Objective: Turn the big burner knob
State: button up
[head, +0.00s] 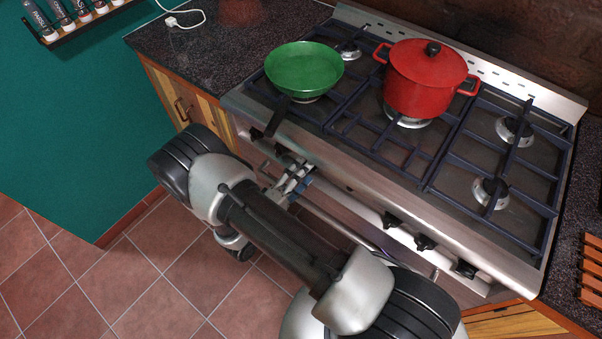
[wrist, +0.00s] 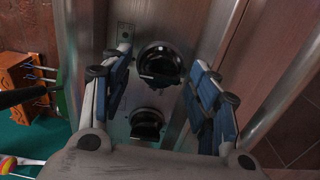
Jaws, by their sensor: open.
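Black burner knobs sit along the stove's steel front panel. In the wrist view, a round black knob (wrist: 160,65) lies between the fingers of my gripper (wrist: 158,72). The fingers are open, one on each side of it, with gaps visible; how deep they reach around it is hard to tell. A second black knob (wrist: 147,123) lies below it in that view. In the head view my gripper (head: 294,178) is at the left part of the front panel, by a knob (head: 283,150) that it partly hides. Which knob belongs to the big burner cannot be told for certain.
A green pan (head: 304,69) stands on the left burners, its dark handle (head: 278,117) jutting over the front edge near my arm. A red pot (head: 427,78) stands on the middle burner. A steel rail (head: 345,230) runs below the knobs. The right burners are bare.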

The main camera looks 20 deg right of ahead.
jog(key=shift+a, duration=0.1)
jog(key=v, duration=0.8)
dwell(0.6)
jog(key=s+d+r+m+g+y, duration=0.1)
jog(key=s+d+r+m+g, duration=0.1)
jog(key=d+r+g, duration=0.3)
jog(key=s+d+r+m+g+y, duration=0.1)
jog(key=s+r+m+g+y, duration=0.15)
jog(key=r, duration=0.45)
jog(key=s+d+r+m+g+y, duration=0.1)
jog(key=s+d+r+m+g, duration=0.15)
jog(key=r+g, duration=0.35)
jog(key=s+a+r+t+y, duration=0.1)
jog(key=s+r+t+y, duration=0.6)
jog(key=r, duration=0.5)
jog(key=shift+s+a+r+t+y, duration=0.3)
jog(key=shift+s+r+t+y, duration=0.1)
jog(key=shift+s+y, duration=1)
jog(key=shift+w, duration=0.2)
